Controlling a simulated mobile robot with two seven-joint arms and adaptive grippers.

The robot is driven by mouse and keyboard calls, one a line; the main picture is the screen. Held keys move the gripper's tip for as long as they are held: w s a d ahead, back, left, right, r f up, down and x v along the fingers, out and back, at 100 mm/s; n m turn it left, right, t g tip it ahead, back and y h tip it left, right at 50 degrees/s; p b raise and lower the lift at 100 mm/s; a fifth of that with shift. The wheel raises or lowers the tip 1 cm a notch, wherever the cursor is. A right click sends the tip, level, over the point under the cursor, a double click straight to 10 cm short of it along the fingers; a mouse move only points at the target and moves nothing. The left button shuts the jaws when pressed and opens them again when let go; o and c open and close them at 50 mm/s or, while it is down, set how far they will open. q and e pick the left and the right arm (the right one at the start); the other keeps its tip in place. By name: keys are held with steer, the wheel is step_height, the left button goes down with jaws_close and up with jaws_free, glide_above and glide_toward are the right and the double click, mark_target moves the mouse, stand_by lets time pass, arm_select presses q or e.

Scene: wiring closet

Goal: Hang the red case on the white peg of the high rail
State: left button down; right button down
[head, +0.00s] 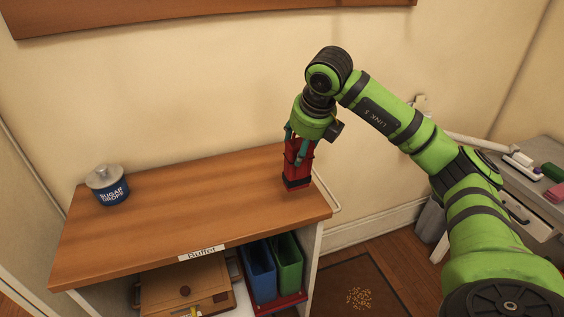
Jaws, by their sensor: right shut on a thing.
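The red case (297,171) stands upright near the right end of the wooden buffet top. It is red with a dark base. My right gripper (298,150) reaches down from above and is shut on the upper part of the case. The fingers hide some of its top. I cannot tell whether its base touches the wood. At the top edge of the view a wooden board (200,12) is fixed to the wall; no white peg shows on the visible part. My left gripper is not in view.
The buffet (170,205) carries a sugar drops jar (107,186) at its left. Blue (259,272) and green (287,262) bins and a brown box (187,290) sit on its shelf. A grey desk (535,205) stands at the right. The middle of the buffet top is clear.

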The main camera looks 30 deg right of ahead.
mark_target(289, 142)
steer(key=w+a+f+p, duration=0.1)
steer(key=w+f+p, duration=0.1)
steer(key=w+f, duration=0.3)
steer(key=shift+a+f, duration=0.3)
steer(key=shift+f, duration=0.65)
steer(key=shift+c, duration=1.8)
jaws_free()
steer(key=shift+w, duration=0.1)
steer(key=b+v, duration=0.2)
steer(key=v, duration=0.3)
steer(key=shift+s+a+r, duration=0.1)
steer(key=shift+s, duration=0.2)
steer(key=shift+s+a+r, duration=0.1)
steer(key=shift+s+r, duration=0.15)
steer(key=shift+r, duration=0.35)
